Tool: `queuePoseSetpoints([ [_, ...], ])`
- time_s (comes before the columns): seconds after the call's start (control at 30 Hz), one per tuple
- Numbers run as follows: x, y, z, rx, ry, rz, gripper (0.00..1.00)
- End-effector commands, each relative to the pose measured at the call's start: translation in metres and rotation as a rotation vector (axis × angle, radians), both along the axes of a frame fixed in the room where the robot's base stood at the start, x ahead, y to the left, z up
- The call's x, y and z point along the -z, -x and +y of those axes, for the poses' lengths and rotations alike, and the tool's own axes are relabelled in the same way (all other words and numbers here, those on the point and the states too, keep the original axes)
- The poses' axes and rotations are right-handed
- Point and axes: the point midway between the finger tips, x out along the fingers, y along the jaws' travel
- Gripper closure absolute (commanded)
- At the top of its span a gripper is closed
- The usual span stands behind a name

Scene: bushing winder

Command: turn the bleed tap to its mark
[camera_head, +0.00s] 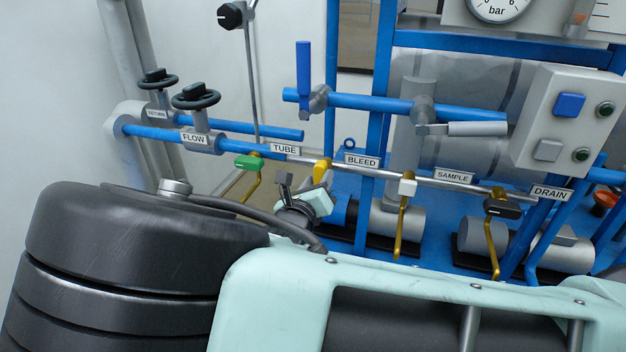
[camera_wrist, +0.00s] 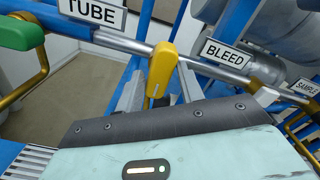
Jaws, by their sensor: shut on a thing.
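The bleed tap is a yellow lever (camera_wrist: 161,64) on the thin silver pipe, just left of the BLEED label (camera_wrist: 226,53). In the head view the yellow lever (camera_head: 321,170) shows partly above my gripper (camera_head: 304,190), left of the BLEED label (camera_head: 362,160). In the wrist view my gripper (camera_wrist: 159,88) has one finger on each side of the lever's lower end and is shut on it. A small pale line shows on the lever near its tip. I cannot make out the tap's mark; the lower lever is partly hidden.
A green tap (camera_head: 249,162) sits to the left, a white tap (camera_head: 407,186) and a black tap (camera_head: 502,207) to the right, on the same pipe line. A blue upper pipe (camera_head: 370,103) runs above. A blue frame post (camera_head: 371,200) stands just right of my gripper.

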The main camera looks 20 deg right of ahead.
Motion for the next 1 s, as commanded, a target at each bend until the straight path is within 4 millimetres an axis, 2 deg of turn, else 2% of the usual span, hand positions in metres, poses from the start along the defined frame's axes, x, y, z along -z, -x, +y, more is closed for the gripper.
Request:
queuePoseSetpoints([
  [0.27, 0.001, 0.0, 0.001, -0.002, 0.002, 0.004, 0.85],
  [0.3, 0.001, 0.0, 0.001, -0.002, 0.002, 0.004, 0.57],
  [0.4, 0.001, 0.0, 0.001, -0.002, 0.001, 0.004, 0.29],
  [0.47, 0.001, 0.0, 0.001, -0.001, 0.001, 0.003, 0.15],
  [0.8, -0.001, 0.002, 0.002, -0.002, 0.0, 0.001, 0.15],
  [1.0, -0.004, 0.025, 0.019, -0.005, 0.001, 0.003, 0.15],
])
